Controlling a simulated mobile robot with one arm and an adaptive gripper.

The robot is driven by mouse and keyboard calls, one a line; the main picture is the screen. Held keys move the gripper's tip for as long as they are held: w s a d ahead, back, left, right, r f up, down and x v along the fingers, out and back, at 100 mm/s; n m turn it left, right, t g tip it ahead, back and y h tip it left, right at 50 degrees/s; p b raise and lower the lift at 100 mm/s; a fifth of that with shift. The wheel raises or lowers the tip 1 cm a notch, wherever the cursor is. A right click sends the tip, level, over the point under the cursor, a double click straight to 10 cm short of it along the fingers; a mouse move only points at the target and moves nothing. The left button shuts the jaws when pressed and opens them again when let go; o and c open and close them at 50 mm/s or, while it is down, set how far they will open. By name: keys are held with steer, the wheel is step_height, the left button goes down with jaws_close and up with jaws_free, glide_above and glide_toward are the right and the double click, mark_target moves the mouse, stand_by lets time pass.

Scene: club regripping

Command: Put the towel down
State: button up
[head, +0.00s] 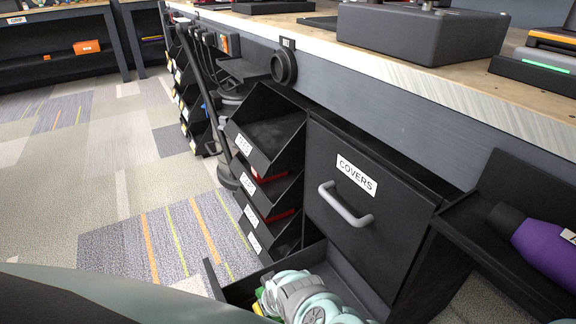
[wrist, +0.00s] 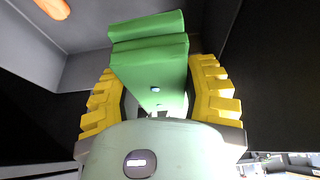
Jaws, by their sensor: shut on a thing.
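The towel (wrist: 150,62) looks like a green, folded, block-shaped bundle in the wrist view. It sits between the yellow ribbed fingers of my gripper (wrist: 160,92), which is shut on it. In the head view, my gripper (head: 261,297) is low, at the open drawer (head: 345,268) below the cabinet marked COVERS. My pale green wrist hides most of the fingers there, and only a sliver of green shows. I cannot tell whether the towel touches the drawer floor.
An orange object (wrist: 53,8) lies at the upper left of the wrist view. The COVERS door (head: 350,190) with its grey handle is above the drawer. Labelled black bins (head: 268,140) stand left of it. A shelf (head: 500,245) with a purple bottle (head: 535,245) juts out at right.

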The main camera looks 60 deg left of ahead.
steer(key=f+b, duration=0.5)
steer(key=f, duration=0.1)
steer(key=f+b, duration=0.5)
steer(key=f, duration=0.1)
steer(key=f+b, duration=0.6)
steer(key=shift+w+f, duration=0.3)
steer(key=shift+w, duration=0.1)
steer(key=shift+w+f, duration=0.1)
steer(key=shift+f, duration=0.1)
steer(key=o, duration=1)
steer(key=shift+c, duration=0.2)
steer(key=shift+r, duration=0.1)
